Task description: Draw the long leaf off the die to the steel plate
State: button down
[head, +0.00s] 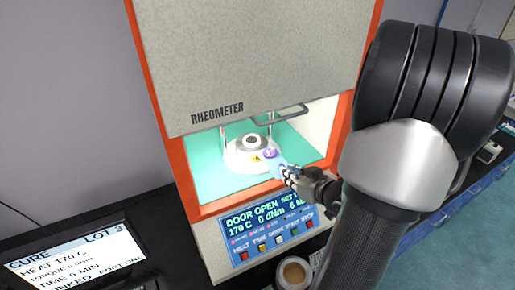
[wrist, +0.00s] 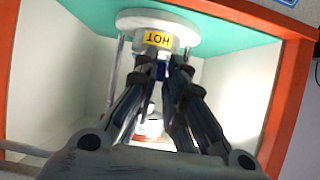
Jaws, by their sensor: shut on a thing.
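The lower die (head: 251,142) is a pale round block with a dark-centred top on a white disc (head: 237,160) inside the open rheometer. My gripper (head: 284,171) reaches in from the right, at the disc's front right edge. It is shut on a thin light-blue piece (head: 277,163), which seems to be the long leaf; its far end meets a purple spot (head: 269,153) by the die. In the wrist view, the fingertips (wrist: 163,62) close just by the die's yellow HOT label (wrist: 158,39), seen upside down. The fingers hide most of the leaf. I cannot pick out the steel plate.
The rheometer's raised grey door (head: 250,60) hangs above the chamber, with its handle (head: 283,115) near my gripper. The orange frame (head: 180,165) bounds the opening. A control panel (head: 268,235) reads DOOR OPEN. A brown-filled cup (head: 294,272) and a screen (head: 75,260) stand in front.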

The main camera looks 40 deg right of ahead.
jog(key=shift+s+a+b, duration=0.15)
jog(key=shift+s+b, duration=0.35)
jog(key=shift+b, duration=1)
jog(key=shift+s+a+f+b, duration=0.15)
jog(key=shift+s+b, duration=0.4)
jog(key=shift+b, duration=0.65)
jog(key=shift+s+a+b, duration=0.25)
jog(key=shift+s+b, duration=0.5)
jog(key=shift+b, duration=0.1)
jog(key=shift+s+a+b, duration=0.25)
jog(key=shift+s+b, duration=0.5)
jog(key=shift+b, duration=0.1)
